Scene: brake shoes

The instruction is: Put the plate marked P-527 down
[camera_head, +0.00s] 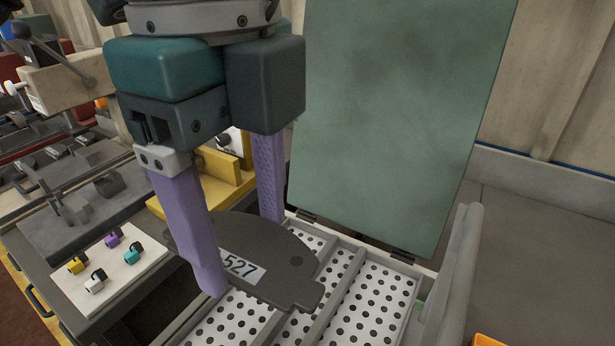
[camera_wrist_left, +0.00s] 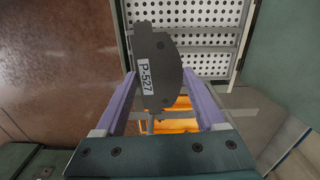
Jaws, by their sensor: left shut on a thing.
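The dark grey plate marked P-527 (camera_head: 292,262) is held between the two purple fingers of my left gripper (camera_head: 243,252). Its white label reads 527 in the head view, with the start covered by a finger. In the wrist view the plate (camera_wrist_left: 170,75) shows its full P-527 label, with a finger on either side. The plate hangs over the left part of an open case (camera_head: 340,266) with white perforated floors and grey dividers. I cannot tell how far above the case floor it is. My right gripper is not in view.
The case's green lid (camera_head: 395,110) stands open behind it. The case compartments I can see look empty. Left are a white board (camera_head: 108,268) with several small coloured clips and a yellow fixture (camera_head: 215,180). An orange thing (camera_head: 487,341) shows at the bottom right.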

